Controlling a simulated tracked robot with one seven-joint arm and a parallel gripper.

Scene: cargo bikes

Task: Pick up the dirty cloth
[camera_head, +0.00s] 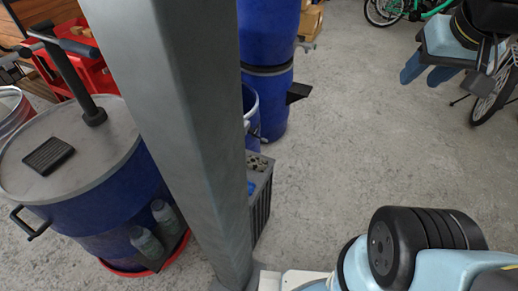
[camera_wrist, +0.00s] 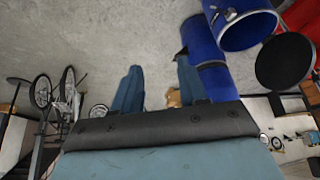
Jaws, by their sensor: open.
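I cannot make out a dirty cloth for certain in either view. A dark, ribbed, flat square piece (camera_head: 48,155) lies on the grey lid of a blue drum at the left of the head view; I cannot tell what it is. My gripper (camera_head: 427,75) is at the upper right of the head view, above bare floor and away from the drums. In the wrist view its two blue fingers (camera_wrist: 158,88) are spread wide apart, with nothing between them.
A grey-lidded blue drum (camera_head: 100,205) stands at left, with red crates (camera_head: 75,60) behind it. Stacked blue barrels (camera_head: 266,95) and a grey crate (camera_head: 262,205) with small contents stand mid-view. A green bicycle (camera_head: 410,10) is at the back.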

